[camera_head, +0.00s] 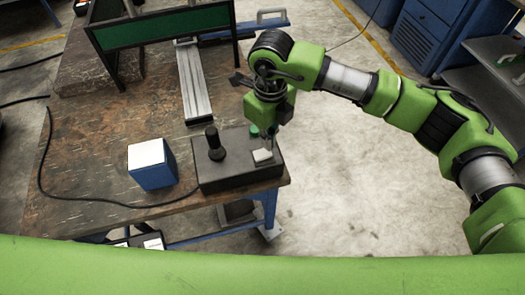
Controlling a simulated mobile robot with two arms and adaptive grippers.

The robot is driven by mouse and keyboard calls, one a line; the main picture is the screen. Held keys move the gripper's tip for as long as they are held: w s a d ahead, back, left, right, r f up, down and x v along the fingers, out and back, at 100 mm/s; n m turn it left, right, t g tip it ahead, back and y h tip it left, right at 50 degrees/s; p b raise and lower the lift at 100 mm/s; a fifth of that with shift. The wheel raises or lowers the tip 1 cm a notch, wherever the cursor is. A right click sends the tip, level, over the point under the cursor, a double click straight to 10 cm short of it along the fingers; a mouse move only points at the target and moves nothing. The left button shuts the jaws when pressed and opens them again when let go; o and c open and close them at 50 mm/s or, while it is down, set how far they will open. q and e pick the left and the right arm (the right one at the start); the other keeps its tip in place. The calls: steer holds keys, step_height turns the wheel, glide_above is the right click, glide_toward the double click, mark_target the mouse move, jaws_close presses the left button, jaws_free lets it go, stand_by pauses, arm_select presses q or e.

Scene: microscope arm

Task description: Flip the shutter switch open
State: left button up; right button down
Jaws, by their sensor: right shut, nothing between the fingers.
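A dark control box (238,180) lies on the near right corner of the wooden table. It carries a black upright joystick (215,145) on its left, and a pale rocker-like switch (262,156) and a green round button (254,131) on its right. Which of these is the shutter switch is not marked legibly. My right gripper (269,138) is shut and empty, pointing down just above the box's right part, close to the button and the pale switch. Whether it touches either cannot be told. My left gripper is not in view.
A blue box with a white top (152,163) stands left of the control box. A metal rail (194,85) and a dark green framed panel (160,30) are behind. A black cable runs along the table's left and front. The floor to the right is clear.

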steer(key=shift+f+b, duration=1.2)
steer(key=shift+f, duration=0.05)
stand_by(0.7)
steer(key=shift+r, duration=0.1)
steer(key=shift+r+p, duration=1.4)
steer(key=shift+r, duration=2.05)
